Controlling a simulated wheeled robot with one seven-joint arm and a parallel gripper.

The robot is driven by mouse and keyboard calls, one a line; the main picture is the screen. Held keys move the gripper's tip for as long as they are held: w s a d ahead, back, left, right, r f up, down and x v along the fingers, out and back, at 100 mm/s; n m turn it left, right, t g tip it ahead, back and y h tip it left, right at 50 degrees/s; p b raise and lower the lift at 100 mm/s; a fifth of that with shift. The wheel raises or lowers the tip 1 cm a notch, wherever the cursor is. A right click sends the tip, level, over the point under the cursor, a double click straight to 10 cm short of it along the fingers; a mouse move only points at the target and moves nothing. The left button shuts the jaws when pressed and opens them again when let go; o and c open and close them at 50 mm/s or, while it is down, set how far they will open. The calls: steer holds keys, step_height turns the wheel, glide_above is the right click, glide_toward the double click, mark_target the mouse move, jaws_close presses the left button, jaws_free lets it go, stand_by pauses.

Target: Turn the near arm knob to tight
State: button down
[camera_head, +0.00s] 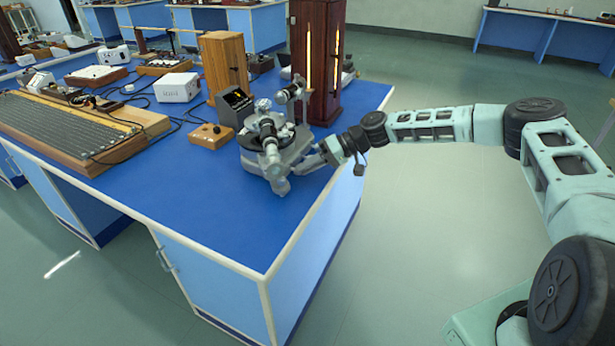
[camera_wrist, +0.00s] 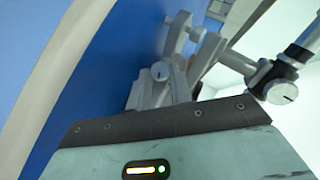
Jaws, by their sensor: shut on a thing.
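The spectrometer (camera_head: 268,140), grey and dark metal with a round table and tube arms, stands near the right edge of the blue bench. My gripper (camera_head: 314,160) reaches in from the right, low at the instrument's right side. In the wrist view, a small grey knob with a dark index mark (camera_wrist: 160,73) shows just beyond my gripper's dark front edge, among pale grey parts. My gripper is shut on the near arm knob; the contact itself is mostly hidden. A second marked knob (camera_wrist: 282,92) sits on a tube assembly to the right, clear of my gripper.
A tall dark wooden lamp housing (camera_head: 318,60) with glowing slits stands behind the spectrometer. A wooden box (camera_head: 223,65), a small wooden control box (camera_head: 211,136) and a white unit (camera_head: 177,87) stand left. The bench top (camera_head: 230,220) in front is clear.

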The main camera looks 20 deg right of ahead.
steer(key=shift+w+d+f+m+g+y+b, duration=0.1)
steer(key=shift+f+m+g+y+b, duration=0.25)
steer(key=shift+m+y+b, duration=0.45)
steer(key=shift+r, duration=0.1)
steer(key=c, duration=1.3)
jaws_free()
steer(key=shift+o, duration=0.2)
steer(key=b+v, duration=0.2)
steer(key=v, duration=1.5)
steer(key=shift+d+r, duration=0.15)
steer(key=shift+d, duration=0.05)
